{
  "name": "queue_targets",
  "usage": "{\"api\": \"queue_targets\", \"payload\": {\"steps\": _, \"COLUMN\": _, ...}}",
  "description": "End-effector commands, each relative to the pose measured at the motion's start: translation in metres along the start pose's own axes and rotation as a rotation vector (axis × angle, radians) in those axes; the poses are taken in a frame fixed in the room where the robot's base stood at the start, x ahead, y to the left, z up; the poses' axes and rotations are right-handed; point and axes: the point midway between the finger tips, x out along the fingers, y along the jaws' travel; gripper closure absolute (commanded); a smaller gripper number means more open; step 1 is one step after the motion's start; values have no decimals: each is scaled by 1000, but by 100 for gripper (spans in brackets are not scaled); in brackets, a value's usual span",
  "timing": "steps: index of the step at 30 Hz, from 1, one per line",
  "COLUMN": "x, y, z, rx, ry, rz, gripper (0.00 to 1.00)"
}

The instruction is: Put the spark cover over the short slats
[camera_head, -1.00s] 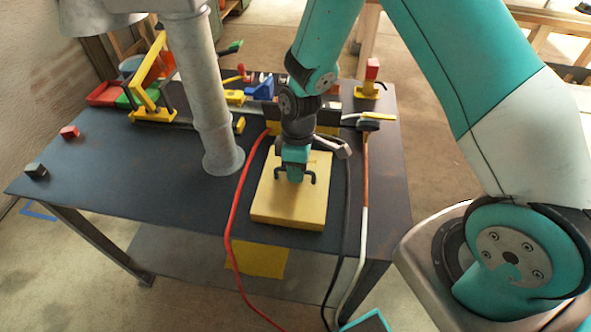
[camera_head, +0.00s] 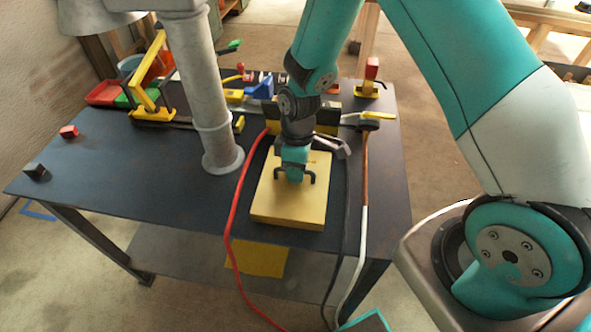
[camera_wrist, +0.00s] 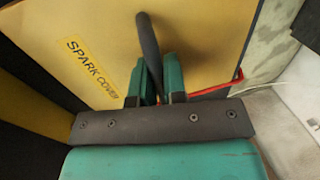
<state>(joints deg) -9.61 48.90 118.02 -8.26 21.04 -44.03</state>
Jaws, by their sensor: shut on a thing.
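The spark cover (camera_head: 290,208) is a flat yellow box near the front right of the dark bench. Its label shows in the wrist view, on the cover's yellow face (camera_wrist: 205,35). My gripper (camera_head: 294,176) is above the middle of the cover. In the wrist view its two teal fingers (camera_wrist: 158,82) are shut on the cover's dark bar handle (camera_wrist: 148,40). I cannot tell whether the cover rests on the bench or hangs just above it. I cannot make out the short slats in either view.
A grey pipe (camera_head: 213,115) stands left of the cover. A red hose (camera_head: 238,190) and a black cable run close beside it. Yellow clamp frames (camera_head: 150,85) and coloured bins stand behind. Two small blocks (camera_head: 69,131) lie left. The bench's left front (camera_head: 120,180) is clear.

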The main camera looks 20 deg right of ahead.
Motion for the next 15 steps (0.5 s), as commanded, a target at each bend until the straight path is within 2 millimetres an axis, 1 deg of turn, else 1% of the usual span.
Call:
{"api": "queue_targets", "payload": {"steps": 4, "x": -1, "y": 0, "z": 0, "rx": 0, "ry": 1, "rz": 1, "gripper": 100}}
{"api": "queue_targets", "payload": {"steps": 5, "x": -1, "y": 0, "z": 0, "rx": 0, "ry": 1, "rz": 1, "gripper": 86}}
{"api": "queue_targets", "payload": {"steps": 6, "x": 0, "y": 0, "z": 0, "rx": 0, "ry": 1, "rz": 1, "gripper": 76}}
{"api": "queue_targets", "payload": {"steps": 8, "x": 0, "y": 0, "z": 0, "rx": 0, "ry": 1, "rz": 1, "gripper": 63}}
{"api": "queue_targets", "payload": {"steps": 9, "x": 0, "y": 0, "z": 0, "rx": 0, "ry": 1, "rz": 0, "gripper": 58}}
{"api": "queue_targets", "payload": {"steps": 15, "x": 0, "y": 0, "z": 0, "rx": 0, "ry": 0, "rz": 0, "gripper": 58}}
